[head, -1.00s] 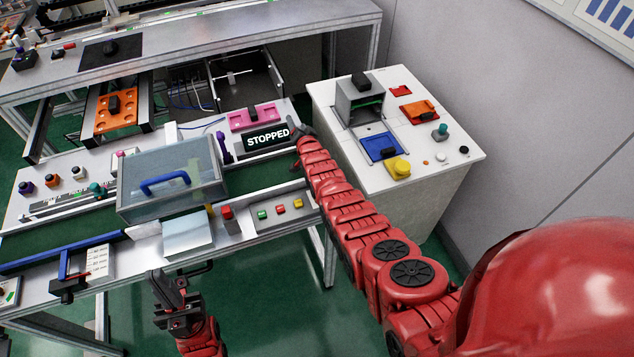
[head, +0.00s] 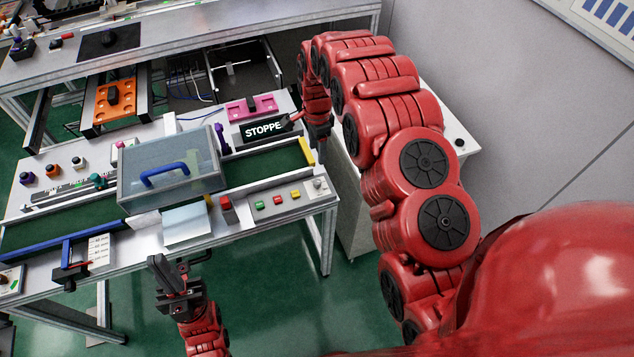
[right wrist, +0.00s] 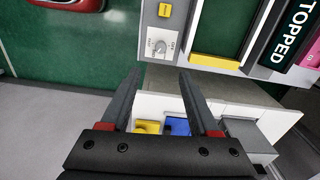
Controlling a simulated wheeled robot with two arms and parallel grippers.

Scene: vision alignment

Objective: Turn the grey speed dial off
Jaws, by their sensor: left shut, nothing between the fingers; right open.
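The grey speed dial (head: 318,184) is a small round knob on a light plate at the right end of the control strip, along the conveyor's front edge. In the right wrist view the dial (right wrist: 162,46) lies beyond my fingertips, with small lettering beside it; its exact setting is too small to tell. My right gripper (right wrist: 160,76) is open and empty, its fingers apart and pointing toward the dial without touching it. In the head view my right gripper (head: 318,130) hangs above the conveyor's right end. My left gripper (head: 167,266) is shut and empty in front of the table.
A yellow button (right wrist: 165,10), green and red buttons and a red knob (head: 226,204) share the strip. A yellow bar (head: 306,151) crosses the conveyor end. A black sign (head: 262,130) shows STOPPED, partly hidden. A clear-lidded box (head: 170,180) stands left.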

